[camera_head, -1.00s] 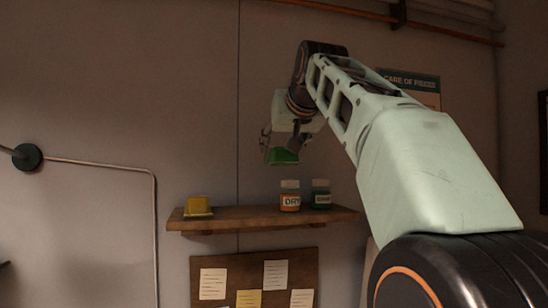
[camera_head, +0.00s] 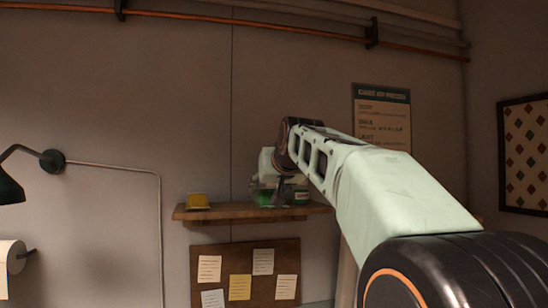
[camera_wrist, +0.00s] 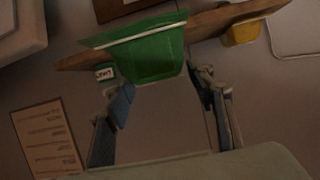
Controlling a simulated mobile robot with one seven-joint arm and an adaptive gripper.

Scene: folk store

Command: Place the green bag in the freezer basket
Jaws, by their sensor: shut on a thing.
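The green bag (camera_wrist: 148,55) shows in the wrist view as a green pouch with a pale rim at its top edge. My gripper (camera_wrist: 160,88) is shut on it, with one finger on each side. In the head view my gripper (camera_head: 272,190) and a bit of green at it appear in front of the wall shelf, partly hidden by my arm. The freezer basket is in none of the views.
A wooden wall shelf (camera_head: 240,213) holds a yellow block (camera_head: 197,201) and a green-labelled jar (camera_wrist: 105,73). A notice board (camera_head: 222,275) hangs below. A poster (camera_head: 381,118) and a lamp (camera_head: 10,188) are on the wall.

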